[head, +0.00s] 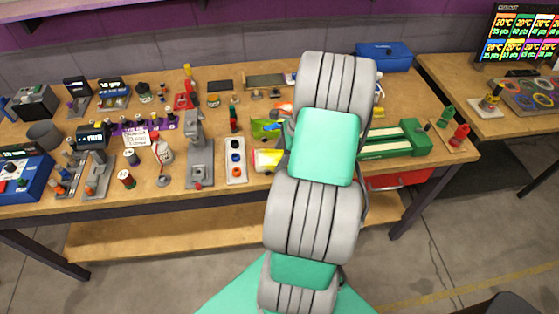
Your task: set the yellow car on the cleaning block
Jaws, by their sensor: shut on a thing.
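My own arm, grey with green covers, rises through the middle of the view and hides part of the table behind it. My gripper is hidden behind the arm, so I cannot see its fingers or what is between them. A yellow and white item (266,160) shows at the arm's left edge, partly covered; I cannot tell whether it is the yellow car. A long green piece with a pale strip (385,148) lies right of the arm; I cannot tell whether it is the cleaning block.
The wooden workbench (215,108) is crowded with small tools and bottles on the left. A grey stand (198,150) and a white tray (236,160) stand left of the arm. A blue box (385,56) is at the back, and green and red bottles (459,137) stand at the right.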

